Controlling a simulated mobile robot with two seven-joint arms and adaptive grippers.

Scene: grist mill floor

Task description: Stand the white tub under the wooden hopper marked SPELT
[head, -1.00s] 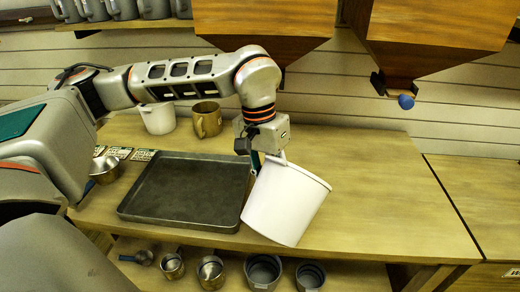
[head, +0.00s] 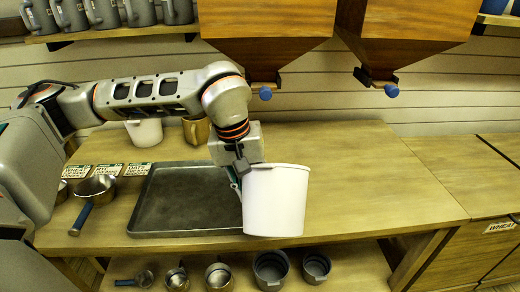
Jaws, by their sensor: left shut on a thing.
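My left gripper (head: 240,180) is shut on the white tub (head: 275,202) at its left side. The tub is nearly upright, in front of the right end of the dark tray; I cannot tell whether its base touches the bench. Two wooden hoppers, a left one (head: 265,45) and a right one (head: 395,40), hang above the back of the bench, each with a blue knob below. No SPELT mark is readable on either hopper. My right gripper is not in view.
A dark tray (head: 150,215) lies on the bench (head: 370,190). A second white vessel (head: 147,132) and a brass mug (head: 196,131) stand behind my left arm. A metal pan (head: 95,188) and label cards lie left. A WHEAT-marked bin (head: 498,227) is at right. The bench's right half is clear.

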